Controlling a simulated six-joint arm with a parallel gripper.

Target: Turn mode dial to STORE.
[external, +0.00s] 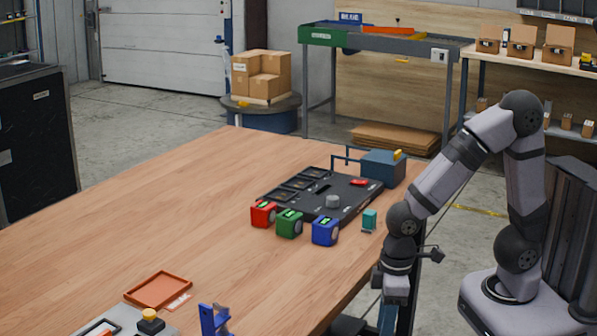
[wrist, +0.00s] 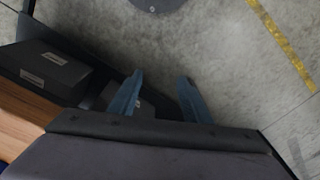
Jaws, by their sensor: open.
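A grey round knob (external: 332,202), which looks like the mode dial, sits on a black panel (external: 345,213) on the wooden table. Its markings are too small to read. My gripper (external: 388,318) hangs low at the table's right edge, well apart from the dial and nearer the camera. In the wrist view my gripper (wrist: 161,90) shows two blue fingers spread apart with nothing between them. The dial is not in the wrist view.
Red (external: 263,214), green (external: 289,223) and blue (external: 325,231) boxes stand along the panel's front. A teal block (external: 369,219) stands at its right, and a blue-grey box (external: 383,168) behind. An orange tray (external: 158,290) lies at front left. The table's left middle is clear.

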